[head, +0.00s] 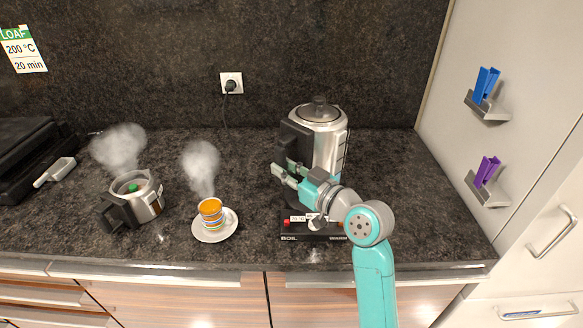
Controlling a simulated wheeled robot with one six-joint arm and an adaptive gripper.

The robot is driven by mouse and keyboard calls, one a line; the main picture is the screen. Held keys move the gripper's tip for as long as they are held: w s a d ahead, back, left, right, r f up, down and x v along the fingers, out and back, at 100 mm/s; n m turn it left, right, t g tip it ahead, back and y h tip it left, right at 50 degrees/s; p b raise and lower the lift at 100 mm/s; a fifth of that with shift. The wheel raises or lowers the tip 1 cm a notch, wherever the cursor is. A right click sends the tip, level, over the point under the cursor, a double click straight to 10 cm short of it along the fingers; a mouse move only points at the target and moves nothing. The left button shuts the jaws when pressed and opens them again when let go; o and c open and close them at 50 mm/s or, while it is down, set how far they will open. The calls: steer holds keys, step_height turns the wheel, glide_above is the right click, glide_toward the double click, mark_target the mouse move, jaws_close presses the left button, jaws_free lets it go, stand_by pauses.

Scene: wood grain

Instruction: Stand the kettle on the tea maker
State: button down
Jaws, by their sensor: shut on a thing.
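A steaming steel pot (151,198) with a black handle stands at the left. A steaming striped cup (211,213) sits on a white saucer (231,231) between pot and tea maker. A black appliance (20,150) is far left. The counter right of the kettle is clear.

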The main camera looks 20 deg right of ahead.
steer(key=shift+f, duration=3.15)
steer(key=c, duration=1)
jaws_free()
steer(key=shift+f, duration=0.2)
steer(key=shift+c, duration=0.2)
glide_toward(284, 188)
steer(key=v, duration=0.2)
steer(key=shift+s+d+f, duration=0.15)
steer(key=shift+s+f, duration=0.05)
steer(key=shift+s, duration=0.1)
